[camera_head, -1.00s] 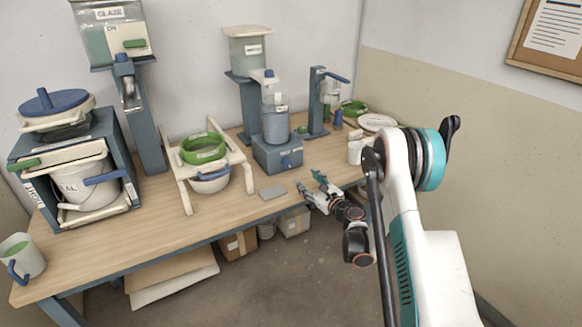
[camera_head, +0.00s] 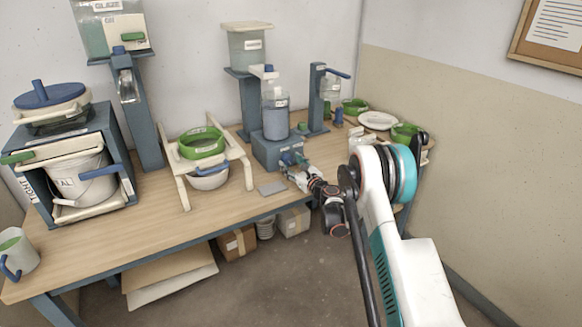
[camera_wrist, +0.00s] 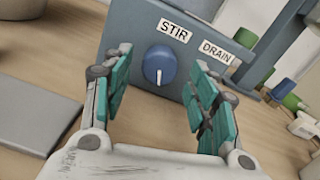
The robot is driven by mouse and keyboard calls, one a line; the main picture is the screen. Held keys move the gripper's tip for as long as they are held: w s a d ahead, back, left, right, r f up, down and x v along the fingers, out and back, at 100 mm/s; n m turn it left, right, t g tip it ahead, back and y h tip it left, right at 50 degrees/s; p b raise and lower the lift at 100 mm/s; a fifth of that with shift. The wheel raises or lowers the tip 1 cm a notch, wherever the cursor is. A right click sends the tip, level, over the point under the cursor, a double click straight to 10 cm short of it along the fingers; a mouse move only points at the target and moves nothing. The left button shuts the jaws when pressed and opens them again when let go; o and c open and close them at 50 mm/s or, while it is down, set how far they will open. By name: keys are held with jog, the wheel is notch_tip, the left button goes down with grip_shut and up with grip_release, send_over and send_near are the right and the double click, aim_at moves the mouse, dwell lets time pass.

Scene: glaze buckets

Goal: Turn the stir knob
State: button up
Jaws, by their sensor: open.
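The stir knob (camera_wrist: 159,64) is a round blue dial with a white mark pointing roughly down, under a STIR label (camera_wrist: 173,30) on the blue-grey base in the wrist view. My gripper (camera_wrist: 165,80) is open, with one teal-padded finger on each side of the knob in that view. Contact with the knob cannot be made out. In the head view my gripper (camera_head: 290,165) is at the front of the stirring unit's base (camera_head: 265,152) and hides the knob. A clear container (camera_head: 276,120) with blue-grey contents stands on that base.
A DRAIN label (camera_wrist: 216,52) is right of the STIR label. A grey flat plate (camera_head: 271,188) lies on the table left of my gripper. A rack with a green sieve (camera_head: 201,147) stands further left. A white plate (camera_head: 377,120) and green bowls are at the right.

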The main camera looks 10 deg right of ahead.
jog(key=shift+w+a, duration=0.25)
jog(key=shift+w, duration=0.3)
jog(key=c, duration=1.1)
jog(key=shift+n, duration=0.3)
jog(key=n, duration=0.3)
jog(key=shift+n, duration=0.4)
jog(key=n, duration=0.3)
jog(key=shift+n, duration=0.3)
jog(key=n, duration=0.3)
jog(key=shift+n, duration=1.8)
